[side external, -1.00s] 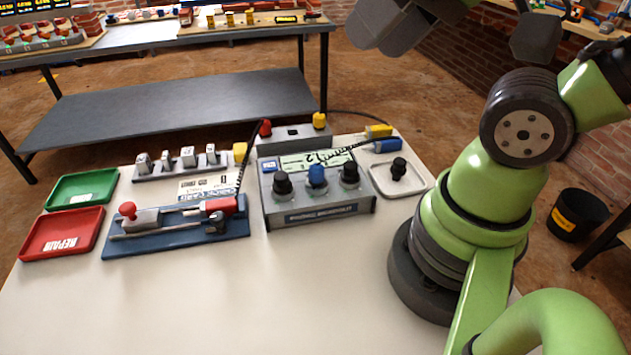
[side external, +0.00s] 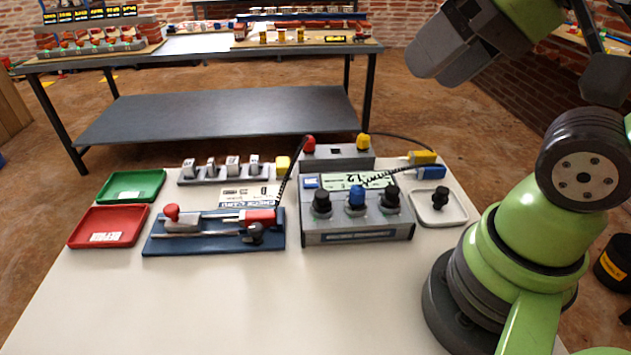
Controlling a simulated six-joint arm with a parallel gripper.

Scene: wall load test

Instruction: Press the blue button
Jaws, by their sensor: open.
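A grey meter box (side external: 357,232) stands on the white table. A small blue square button (side external: 311,182) is at the left of its upper face, beside the lit display (side external: 345,181). A blue knob (side external: 356,198) sits between two black knobs (side external: 321,203) on the same box. My gripper (side external: 440,66), dark grey, is at the top right, high above the table and apart from the box. It is open, and nothing shows between its fingers, though its far side is hidden.
A blue clamp fixture (side external: 190,247) lies left of the box, with red (side external: 78,240) and green (side external: 105,194) trays beyond it. Yellow (side external: 421,157) and blue (side external: 430,171) plugs and a black-knobbed part in a light tray (side external: 459,213) are at right. The front tabletop is clear.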

